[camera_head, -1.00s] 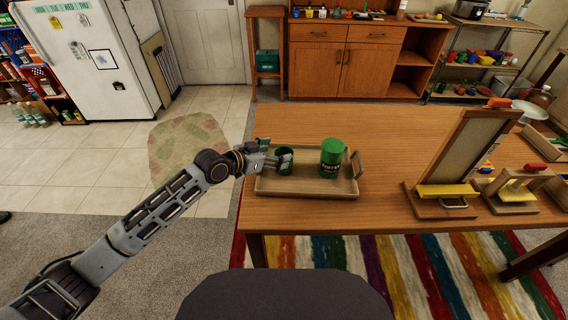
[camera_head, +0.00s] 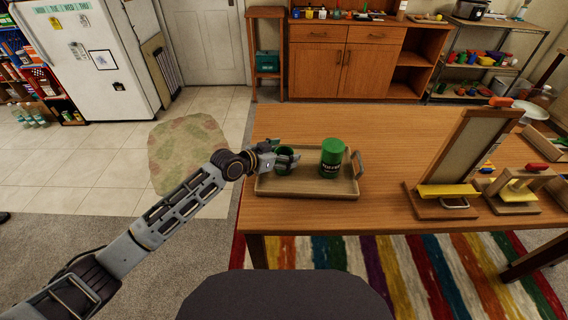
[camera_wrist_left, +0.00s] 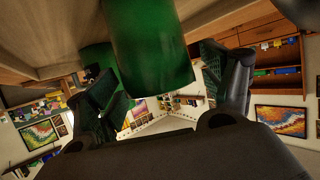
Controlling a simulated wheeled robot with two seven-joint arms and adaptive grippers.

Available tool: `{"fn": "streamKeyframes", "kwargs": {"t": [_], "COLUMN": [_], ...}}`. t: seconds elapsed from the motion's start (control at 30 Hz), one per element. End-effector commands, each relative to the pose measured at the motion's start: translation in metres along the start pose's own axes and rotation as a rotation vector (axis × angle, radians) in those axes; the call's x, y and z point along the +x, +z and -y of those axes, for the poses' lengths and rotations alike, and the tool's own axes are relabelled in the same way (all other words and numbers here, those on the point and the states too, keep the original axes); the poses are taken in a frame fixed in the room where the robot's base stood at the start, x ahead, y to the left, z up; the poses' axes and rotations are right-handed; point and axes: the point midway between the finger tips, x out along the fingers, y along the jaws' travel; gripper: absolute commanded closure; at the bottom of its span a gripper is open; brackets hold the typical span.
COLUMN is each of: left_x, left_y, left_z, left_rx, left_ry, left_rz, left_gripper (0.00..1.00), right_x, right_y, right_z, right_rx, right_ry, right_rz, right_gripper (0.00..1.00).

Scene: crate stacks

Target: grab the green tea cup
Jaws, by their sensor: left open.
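The green tea cup (camera_head: 284,169) stands upright at the left end of a wooden tray (camera_head: 310,191) on the table. My left gripper (camera_head: 288,157) is at the cup and partly covers it in the head view. In the left wrist view the cup (camera_wrist_left: 150,48) is large and near, between the two open, dark-padded fingers of the gripper (camera_wrist_left: 168,90). The picture does not show clearly whether a finger touches it. My right gripper is not in view.
A green canister (camera_head: 331,160) stands on the tray just right of the cup, and also shows behind the left finger (camera_wrist_left: 97,56). A tray handle (camera_head: 357,166) rises at the right end. Wooden stands (camera_head: 440,203) fill the table's right side. The table's middle is clear.

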Motion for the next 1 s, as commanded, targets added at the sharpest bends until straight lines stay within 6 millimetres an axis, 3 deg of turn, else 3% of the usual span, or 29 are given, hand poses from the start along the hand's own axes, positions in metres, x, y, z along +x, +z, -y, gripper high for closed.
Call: {"fn": "streamKeyframes", "kwargs": {"t": [0.13, 0.53, 1.0], "left_x": [0.0, 0.0, -0.004], "left_y": [0.0, 0.0, -0.011], "left_z": [0.0, 0.0, 0.0], "left_rx": [0.0, 0.0, 0.002], "left_ry": [0.0, 0.0, 0.0], "left_rz": [0.0, 0.0, -0.003], "left_gripper": [0.22, 0.73, 0.74], "right_x": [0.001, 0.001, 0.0], "right_y": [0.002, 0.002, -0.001], "right_z": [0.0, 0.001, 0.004], "right_rx": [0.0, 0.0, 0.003], "right_ry": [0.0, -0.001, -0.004], "right_rz": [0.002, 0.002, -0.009], "right_gripper": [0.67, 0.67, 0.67]}}
